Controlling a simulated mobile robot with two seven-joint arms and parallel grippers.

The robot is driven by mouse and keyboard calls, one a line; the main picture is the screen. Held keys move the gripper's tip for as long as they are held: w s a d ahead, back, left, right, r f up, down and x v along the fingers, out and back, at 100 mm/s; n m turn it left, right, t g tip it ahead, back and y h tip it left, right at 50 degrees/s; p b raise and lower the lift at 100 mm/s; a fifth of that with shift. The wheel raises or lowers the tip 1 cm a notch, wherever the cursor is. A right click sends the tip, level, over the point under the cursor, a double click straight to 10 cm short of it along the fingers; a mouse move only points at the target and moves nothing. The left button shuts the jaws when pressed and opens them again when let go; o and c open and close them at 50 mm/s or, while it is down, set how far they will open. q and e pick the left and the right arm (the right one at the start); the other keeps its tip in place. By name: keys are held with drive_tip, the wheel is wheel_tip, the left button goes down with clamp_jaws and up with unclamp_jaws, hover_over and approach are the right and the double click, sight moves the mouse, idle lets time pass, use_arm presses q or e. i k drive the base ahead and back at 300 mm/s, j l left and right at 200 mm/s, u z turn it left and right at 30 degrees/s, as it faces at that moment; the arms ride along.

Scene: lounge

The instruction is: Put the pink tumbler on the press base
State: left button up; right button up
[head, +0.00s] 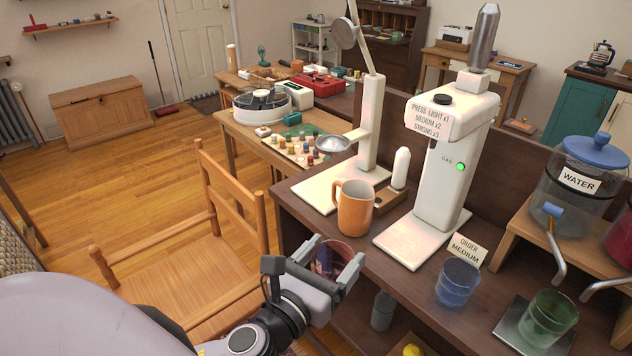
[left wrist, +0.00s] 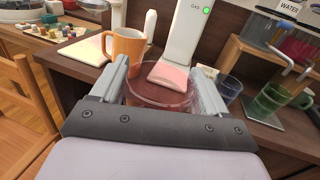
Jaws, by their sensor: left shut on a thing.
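The pink tumbler (head: 326,259) is clear with a faint pink tint. My left gripper (head: 337,252) is shut on it in front of the table's near edge; in the left wrist view the tumbler's round rim (left wrist: 163,93) shows between the two fingers. The press is a tall white machine (head: 446,165) with a green light and a label about presses. Its flat white press base (head: 408,241) is bare and lies right of and beyond the tumbler; it also shows in the left wrist view (left wrist: 170,77). My right gripper is not in view.
An orange mug (head: 354,209) stands left of the press base. A blue tumbler (head: 457,283) and an order card reading MEDIUM (head: 465,250) stand to its right. A green glass (head: 547,318) sits on a drip plate under the water dispenser (head: 578,179). A wooden chair (head: 195,260) stands left.

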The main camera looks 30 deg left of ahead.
sight(330, 187)
drive_tip(key=j, duration=0.35)
drive_tip(key=i+j+u, duration=0.1)
drive_tip(key=j, duration=0.2)
drive_tip(key=i+j, duration=0.15)
drive_tip(key=i, duration=0.15)
drive_tip(key=i+j, duration=0.15)
drive_tip(key=i, duration=0.15)
drive_tip(key=j+u, duration=0.05)
